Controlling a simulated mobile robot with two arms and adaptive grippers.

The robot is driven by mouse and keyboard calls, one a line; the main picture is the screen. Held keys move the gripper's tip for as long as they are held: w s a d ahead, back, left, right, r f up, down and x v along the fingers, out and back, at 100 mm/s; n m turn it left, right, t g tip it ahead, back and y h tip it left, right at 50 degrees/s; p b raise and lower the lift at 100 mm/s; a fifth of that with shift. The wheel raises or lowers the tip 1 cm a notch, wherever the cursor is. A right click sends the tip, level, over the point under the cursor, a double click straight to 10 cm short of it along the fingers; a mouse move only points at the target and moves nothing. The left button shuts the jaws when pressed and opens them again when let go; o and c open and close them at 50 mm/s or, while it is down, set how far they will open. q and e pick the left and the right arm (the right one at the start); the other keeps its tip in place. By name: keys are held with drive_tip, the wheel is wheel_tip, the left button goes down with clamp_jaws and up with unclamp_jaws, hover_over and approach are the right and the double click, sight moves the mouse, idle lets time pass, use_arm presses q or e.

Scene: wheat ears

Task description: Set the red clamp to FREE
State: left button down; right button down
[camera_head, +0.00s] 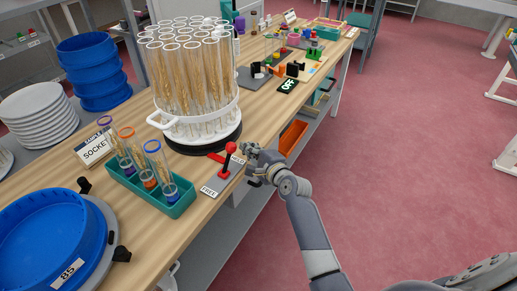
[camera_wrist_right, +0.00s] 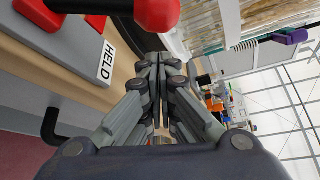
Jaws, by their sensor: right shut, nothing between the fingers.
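The red clamp lever (camera_head: 228,160) stands on a small grey plate at the table's front edge, its round knob leaning slightly towards the HELD end. The FREE label (camera_head: 208,191) is at the plate's near end; the HELD label (camera_head: 238,160) is at its far end, partly covered. My right gripper (camera_head: 252,152) is just right of the knob, by the HELD end, shut and empty. In the right wrist view the red knob (camera_wrist_right: 157,12) is close beside the shut fingertips (camera_wrist_right: 152,62), and the HELD label (camera_wrist_right: 106,64) lies left of them. I cannot tell whether they touch the knob.
A round rack of tall tubes with wheat ears (camera_head: 198,123) stands right behind the clamp. A teal tube rack (camera_head: 151,187) is to its left, and a blue sieve (camera_head: 48,240) is nearer. Beyond the table's front edge is open pink floor (camera_head: 400,130).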

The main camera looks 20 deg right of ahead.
drive_tip(key=shift+s+a+r, duration=0.55)
drive_tip(key=shift+a+r, duration=0.1)
drive_tip(key=shift+a, duration=0.15)
drive_tip(key=shift+f, duration=0.1)
drive_tip(key=shift+w, duration=0.1)
drive_tip(key=shift+a, duration=0.1)
